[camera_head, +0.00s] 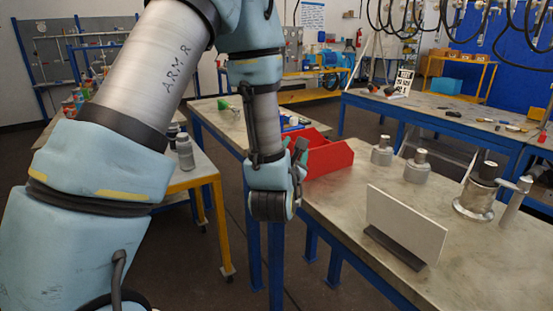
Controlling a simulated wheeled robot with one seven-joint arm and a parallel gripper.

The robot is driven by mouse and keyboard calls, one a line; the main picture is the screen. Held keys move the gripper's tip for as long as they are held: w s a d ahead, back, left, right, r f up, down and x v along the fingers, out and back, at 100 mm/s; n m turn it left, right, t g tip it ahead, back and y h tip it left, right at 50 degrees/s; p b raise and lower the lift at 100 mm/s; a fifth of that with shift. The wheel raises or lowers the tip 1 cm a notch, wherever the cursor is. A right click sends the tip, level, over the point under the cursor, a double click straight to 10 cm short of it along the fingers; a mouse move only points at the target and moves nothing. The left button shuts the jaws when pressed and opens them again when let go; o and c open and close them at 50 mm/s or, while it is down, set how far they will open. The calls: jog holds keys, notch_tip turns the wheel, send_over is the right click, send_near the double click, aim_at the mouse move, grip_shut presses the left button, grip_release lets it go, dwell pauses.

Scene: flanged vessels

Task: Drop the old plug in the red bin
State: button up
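The red bin (335,158) is an open-topped box on the near table, towards its left end. My arm hangs in front of its left side. My gripper (298,150) is small and partly hidden by my wrist, close to the bin's left edge. Its finger gap is unclear, and I cannot see anything held in it. The flanged vessel (473,205) stands at the right of the table, with a dark cylindrical piece (487,172) on top. Two grey metal plug-like pieces, one nearer (418,166) and one farther (382,151), stand between bin and vessel. I cannot tell which piece is the old plug.
A white upright panel (405,225) on a dark foot stands at the table's front. A metal cylinder with a side arm (514,205) stands right of the vessel. A yellow-framed cart (205,170) with bottles is at left. Bare tabletop lies around the panel.

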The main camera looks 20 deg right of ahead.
jog(key=w+a+f+m+g+y, duration=0.2)
jog(key=a+f+m+g+y, duration=0.1)
jog(key=a+m, duration=0.4)
jog(key=w+a+f+m+g+y, duration=0.25)
jog(key=a+m, duration=0.35)
jog(key=a, duration=0.4)
jog(key=s+a+m+g+y, duration=0.4)
jog(key=s+a+m+g, duration=0.4)
jog(key=a, duration=0.9)
jog(key=s+m, duration=0.3)
jog(key=s, duration=0.1)
jog(key=shift+a, duration=0.3)
jog(key=shift+r, duration=0.2)
